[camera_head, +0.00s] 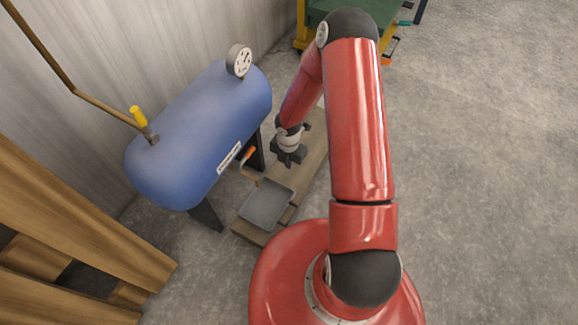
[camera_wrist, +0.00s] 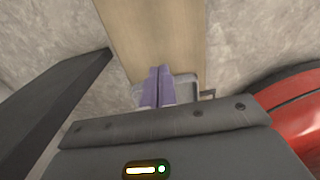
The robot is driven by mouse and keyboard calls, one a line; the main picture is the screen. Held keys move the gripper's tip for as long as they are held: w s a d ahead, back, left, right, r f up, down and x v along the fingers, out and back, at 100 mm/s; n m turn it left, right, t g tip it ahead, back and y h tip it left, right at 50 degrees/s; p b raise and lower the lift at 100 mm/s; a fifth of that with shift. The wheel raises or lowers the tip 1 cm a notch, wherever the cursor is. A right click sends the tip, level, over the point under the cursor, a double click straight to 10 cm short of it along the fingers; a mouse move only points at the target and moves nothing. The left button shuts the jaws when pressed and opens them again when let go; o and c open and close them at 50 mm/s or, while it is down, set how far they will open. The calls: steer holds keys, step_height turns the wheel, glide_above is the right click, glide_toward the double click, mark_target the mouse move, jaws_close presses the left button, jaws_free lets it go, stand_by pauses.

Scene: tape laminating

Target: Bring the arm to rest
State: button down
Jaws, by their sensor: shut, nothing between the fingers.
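My gripper (camera_head: 286,162) hangs at the end of my red arm, above the wooden board and beyond the grey tray (camera_head: 266,205). It is close to the right side of the blue tank (camera_head: 200,125). In the wrist view my gripper's two purple fingers (camera_wrist: 157,84) are together, with nothing between them. They point over the light wooden board (camera_wrist: 155,35). Part of the grey tray (camera_wrist: 186,88) shows behind the fingers; the rest is hidden by my gripper's body.
The tank carries a gauge (camera_head: 239,60) and a yellow-handled valve (camera_head: 138,116) on a pipe. A small orange-ended object (camera_head: 249,153) is beside the tank. A wooden pallet (camera_head: 85,225) stands at left, a green-topped table (camera_head: 392,14) at the back. The floor at right is clear.

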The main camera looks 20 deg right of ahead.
steer(key=shift+r+p, duration=0.35)
steer(key=shift+r, duration=1.55)
steer(key=shift+r, duration=0.1)
